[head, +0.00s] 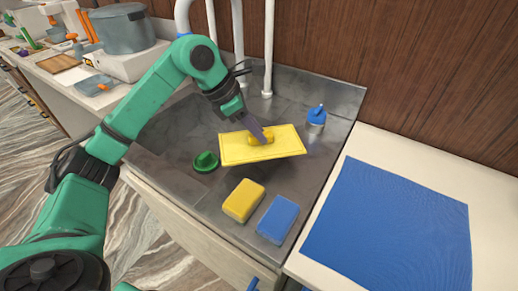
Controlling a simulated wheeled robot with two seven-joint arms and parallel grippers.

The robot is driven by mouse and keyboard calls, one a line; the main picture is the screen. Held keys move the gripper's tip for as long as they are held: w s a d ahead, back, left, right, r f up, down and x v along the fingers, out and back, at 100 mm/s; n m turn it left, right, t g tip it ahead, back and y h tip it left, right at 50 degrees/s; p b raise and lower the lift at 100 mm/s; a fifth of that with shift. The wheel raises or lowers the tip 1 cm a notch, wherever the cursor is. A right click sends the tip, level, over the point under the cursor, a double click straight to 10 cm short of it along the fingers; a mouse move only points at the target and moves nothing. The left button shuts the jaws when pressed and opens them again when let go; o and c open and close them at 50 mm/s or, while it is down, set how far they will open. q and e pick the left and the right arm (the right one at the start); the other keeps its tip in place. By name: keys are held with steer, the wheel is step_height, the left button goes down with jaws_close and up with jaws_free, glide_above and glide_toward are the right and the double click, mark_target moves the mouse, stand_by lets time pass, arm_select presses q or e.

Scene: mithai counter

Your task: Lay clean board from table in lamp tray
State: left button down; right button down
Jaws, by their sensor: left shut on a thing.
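My left gripper (266,136) is shut on a rounded yellow piece (258,140) at the middle of a flat yellow board (236,150). The board has a thin line around its edge. It is over the dark metal counter top (335,100), and I cannot tell whether it touches the surface. The fingers hide part of the yellow piece. A brown wooden board (58,63) lies on the far left counter. I cannot make out which thing is the lamp tray. My right gripper is not in view.
A green knob-like thing (206,161), a yellow sponge-like block (244,201), a blue block (278,219) and a blue-topped container (316,118) surround the board. White pipes (268,50) rise behind. A blue mat (390,228) lies bare at right. A grey pot (122,28) stands far left.

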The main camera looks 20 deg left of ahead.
mark_target(254, 144)
arm_select(q)
step_height(254, 144, down, 5)
steer(key=shift+s+r, duration=0.15)
steer(key=shift+r, duration=0.05)
steer(key=shift+f, duration=0.35)
steer(key=shift+f, duration=0.1)
steer(key=c, duration=0.7)
jaws_free()
